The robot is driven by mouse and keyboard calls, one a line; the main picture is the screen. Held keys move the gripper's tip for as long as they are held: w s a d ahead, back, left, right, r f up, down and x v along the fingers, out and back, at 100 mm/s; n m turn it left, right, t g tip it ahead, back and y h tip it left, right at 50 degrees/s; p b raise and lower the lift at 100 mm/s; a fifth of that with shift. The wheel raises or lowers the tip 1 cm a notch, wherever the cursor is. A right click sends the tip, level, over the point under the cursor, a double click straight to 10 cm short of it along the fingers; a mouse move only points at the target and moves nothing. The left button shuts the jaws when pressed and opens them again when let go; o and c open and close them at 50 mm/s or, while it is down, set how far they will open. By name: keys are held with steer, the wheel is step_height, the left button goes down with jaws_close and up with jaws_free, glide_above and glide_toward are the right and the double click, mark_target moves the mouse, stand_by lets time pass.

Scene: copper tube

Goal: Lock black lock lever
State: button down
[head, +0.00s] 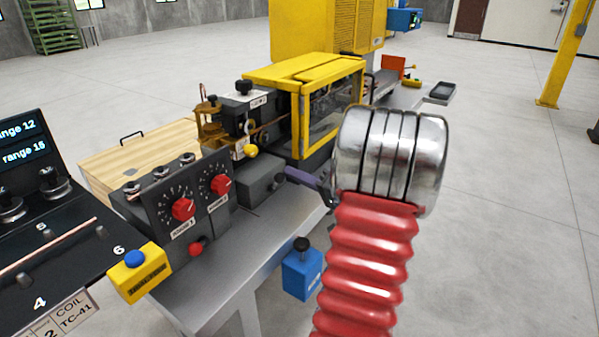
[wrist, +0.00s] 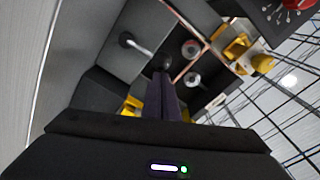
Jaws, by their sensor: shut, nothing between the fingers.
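My gripper (wrist: 164,80) is shut and empty, its dark purple fingers side by side in the wrist view. In the head view my gripper (head: 288,173) reaches from behind my red and silver arm to the grey block at the machine's front. A small dark knob, which looks like the black lock lever (wrist: 163,62), lies just beyond the fingertips in the wrist view. I cannot tell whether they touch. In the head view the fingers and block make the lever hard to pick out. A copper tube (wrist: 208,46) runs past it in the wrist view.
A control box with red knobs (head: 183,209) stands left of the block. A yellow button box (head: 138,272) is at the bench's front left. A yellow-framed guard (head: 303,72) stands behind. A blue box (head: 301,274) with a black button is below the bench edge.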

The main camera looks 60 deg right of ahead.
mark_target(278, 178)
steer(key=a+n, duration=0.2)
steer(key=n, duration=0.1)
steer(key=a+n, duration=0.1)
steer(key=n, duration=0.1)
steer(key=shift+a+f, duration=0.25)
steer(key=shift+f, duration=0.05)
steer(key=shift+a+f+n, duration=0.3)
steer(key=shift+a, duration=0.2)
steer(key=shift+a+f, duration=0.1)
steer(key=shift+y, duration=0.3)
steer(key=shift+s, duration=0.1)
steer(key=s+d+r, duration=0.2)
steer(key=s+r, duration=0.1)
steer(key=s, duration=0.8)
stand_by(0.4)
